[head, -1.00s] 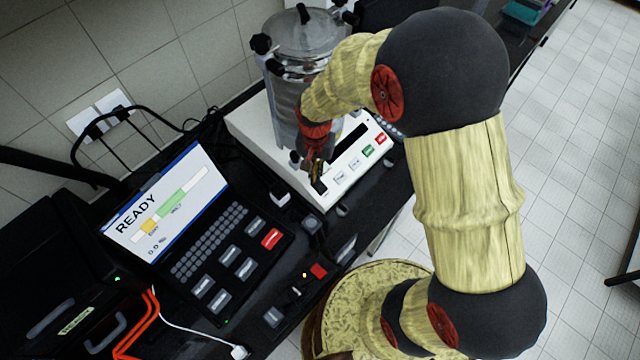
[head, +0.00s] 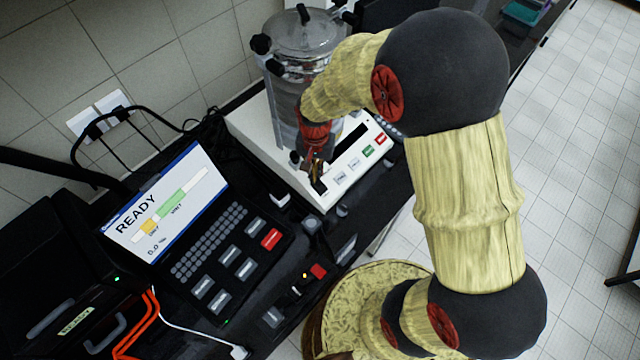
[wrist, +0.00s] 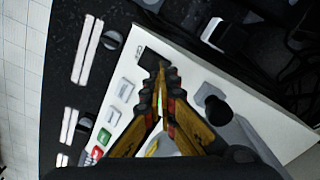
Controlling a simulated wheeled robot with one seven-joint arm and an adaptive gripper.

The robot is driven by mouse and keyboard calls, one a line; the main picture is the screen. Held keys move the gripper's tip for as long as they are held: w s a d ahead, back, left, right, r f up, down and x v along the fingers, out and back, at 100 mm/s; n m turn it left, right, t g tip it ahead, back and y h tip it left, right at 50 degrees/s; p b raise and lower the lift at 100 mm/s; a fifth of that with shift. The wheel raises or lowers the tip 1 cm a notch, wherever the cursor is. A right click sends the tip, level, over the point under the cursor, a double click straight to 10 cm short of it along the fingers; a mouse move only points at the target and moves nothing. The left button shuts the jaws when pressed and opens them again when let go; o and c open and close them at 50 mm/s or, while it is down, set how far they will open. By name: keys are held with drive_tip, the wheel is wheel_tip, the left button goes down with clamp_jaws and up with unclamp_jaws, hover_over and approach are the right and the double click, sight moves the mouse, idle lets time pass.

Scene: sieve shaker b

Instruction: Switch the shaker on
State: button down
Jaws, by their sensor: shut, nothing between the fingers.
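The shaker (head: 262,138) has a white base carrying a clear, lidded cylinder (head: 285,95) with black knobs. Its front panel bears pale buttons, a green button (head: 368,152) and a red button (head: 381,139); the green button (wrist: 105,137) and red button (wrist: 96,153) also show in the wrist view. My gripper (head: 318,187) is shut and empty, pointing down at the panel's near left corner. In the wrist view my gripper (wrist: 158,76) has its tips together against or just over a small black part (wrist: 149,60), possibly a switch, beside a printed mark. Contact cannot be told.
A black console (head: 215,245) with a screen (head: 168,207) reading READY stands left of the shaker. Cables and small dark devices lie on the dark bench. A round black knob (wrist: 216,109) rises from the shaker near my fingers.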

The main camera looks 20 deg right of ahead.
sight(317, 183)
drive_tip(key=shift+f+b, duration=0.7)
drive_tip(key=shift+f, duration=0.45)
idle(0.5)
drive_tip(key=shift+r, duration=0.1)
drive_tip(key=shift+r+p, duration=2.4)
drive_tip(key=shift+r, duration=1.1)
drive_tip(key=shift+s+f+n, duration=0.1)
drive_tip(key=shift+s+n, duration=0.15)
drive_tip(key=shift+n, duration=0.25)
drive_tip(key=s+d+r+n+t+b, duration=0.2)
drive_tip(key=s+d+r+b, duration=0.1)
drive_tip(key=s+r+b, duration=0.3)
drive_tip(key=s+d+r+n+t+b, duration=0.2)
drive_tip(key=s+r+b, duration=0.4)
drive_tip(key=s+b, duration=0.4)
drive_tip(key=shift+s+d+r+n+t, duration=0.15)
drive_tip(key=shift+s+d+n+t, duration=0.35)
drive_tip(key=shift+t, duration=0.3)
